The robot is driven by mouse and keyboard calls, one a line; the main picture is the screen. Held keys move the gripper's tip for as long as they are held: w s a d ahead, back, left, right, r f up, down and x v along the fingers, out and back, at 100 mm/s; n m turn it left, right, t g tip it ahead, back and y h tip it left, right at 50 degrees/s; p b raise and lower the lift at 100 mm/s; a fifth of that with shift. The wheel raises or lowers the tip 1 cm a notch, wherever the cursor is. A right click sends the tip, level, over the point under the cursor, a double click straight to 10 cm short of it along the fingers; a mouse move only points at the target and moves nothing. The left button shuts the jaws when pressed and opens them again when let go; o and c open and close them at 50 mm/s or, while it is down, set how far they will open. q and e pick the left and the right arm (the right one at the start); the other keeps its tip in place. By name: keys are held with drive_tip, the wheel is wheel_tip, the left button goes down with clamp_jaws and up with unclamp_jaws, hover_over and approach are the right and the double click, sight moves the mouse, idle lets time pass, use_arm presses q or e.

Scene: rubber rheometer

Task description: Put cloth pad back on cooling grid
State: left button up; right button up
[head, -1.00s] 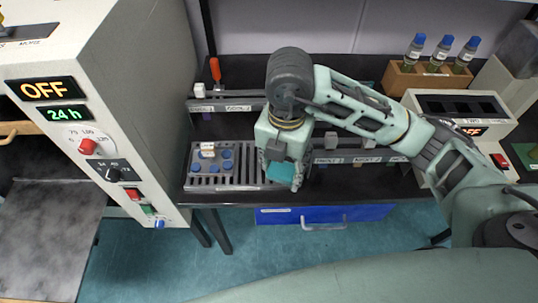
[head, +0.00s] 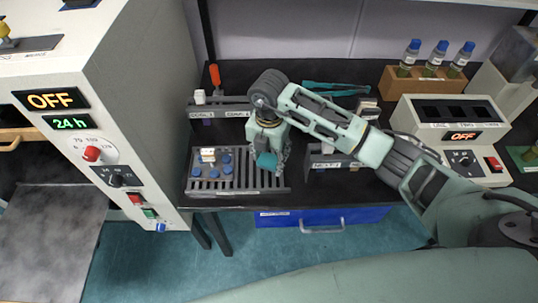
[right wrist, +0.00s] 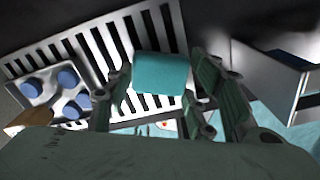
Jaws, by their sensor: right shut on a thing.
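The cloth pad (head: 267,161) is a small teal square held in my right gripper (head: 273,157). In the right wrist view the pad (right wrist: 161,73) sits between the fingers (right wrist: 160,92). The cooling grid (head: 240,181) is a grey slatted rack on the dark bench, and its slats (right wrist: 101,42) show behind the pad in the right wrist view. The pad is over the right part of the grid. I cannot tell whether it touches the slats. My left gripper is not in view.
A metal tray with several blue-topped pieces (head: 213,172) lies on the grid's left part. A large oven-like machine (head: 140,110) stands close at left. Grey labelled racks (head: 228,112) stand behind. A white control box (head: 450,125) and a wooden vial stand (head: 425,82) are at right.

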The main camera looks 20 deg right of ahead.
sight(269, 159)
drive_tip(key=shift+f, duration=0.35)
drive_tip(key=shift+f, duration=0.2)
drive_tip(key=o, duration=1)
drive_tip(key=shift+r, duration=0.3)
wheel_tip(269, 159, up, 12)
drive_tip(key=b, duration=0.2)
drive_tip(key=shift+f+b, duration=0.1)
drive_tip(key=shift+b, duration=0.3)
drive_tip(key=shift+f, duration=0.1)
